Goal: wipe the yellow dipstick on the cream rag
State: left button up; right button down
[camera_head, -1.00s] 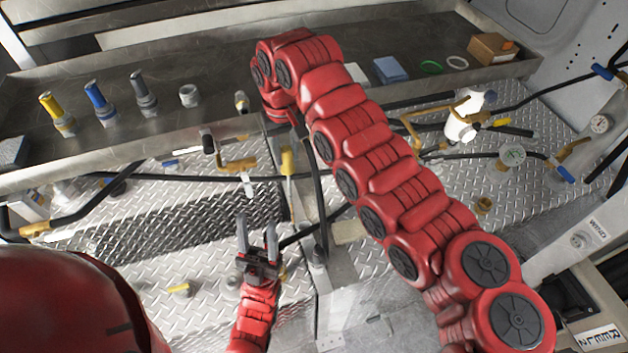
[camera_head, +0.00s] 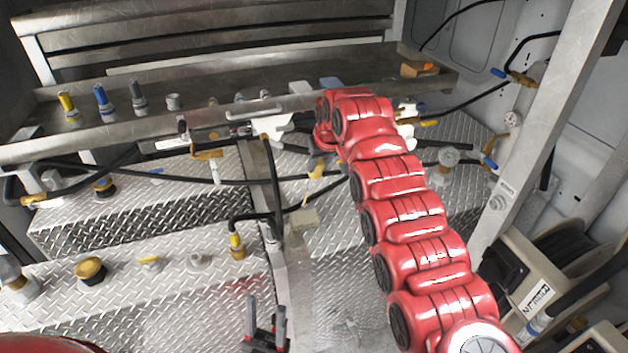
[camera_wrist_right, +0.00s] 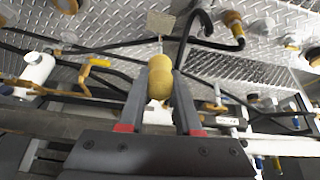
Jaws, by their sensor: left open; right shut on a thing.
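The yellow dipstick (camera_wrist_right: 160,77) is in the right wrist view, its rounded yellow handle between the fingers of my right gripper (camera_wrist_right: 158,90). A thin rod extends from the handle toward the cream rag (camera_wrist_right: 160,22); I cannot tell whether it touches. In the head view the yellow handle (camera_head: 317,168) shows below the end of my right arm, and the cream rag (camera_head: 302,220) lies lower, on the metal deck. The right fingers are mostly hidden there. My left gripper (camera_head: 265,322) is open and empty at the bottom of the head view, away from the rag.
Black hoses (camera_head: 190,178) and brass valves (camera_head: 207,154) run across the deck around the rag. A metal shelf (camera_head: 230,115) behind holds yellow, blue and grey capped fittings. Hose reels (camera_head: 535,290) stand at right. Diamond-plate steps (camera_head: 130,310) are at lower left.

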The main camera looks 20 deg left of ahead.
aim_at(318, 176)
jog(key=shift+d+f, duration=0.15)
jog(key=shift+w+f, duration=0.3)
jog(key=shift+f, duration=0.2)
jog(key=shift+w+a+f+b, duration=0.1)
jog(key=shift+a+f+b, duration=0.15)
jog(key=shift+f+b, duration=0.4)
jog(key=shift+f, duration=0.35)
notch_tip(318, 176, down, 2)
jog(key=shift+d, duration=0.1)
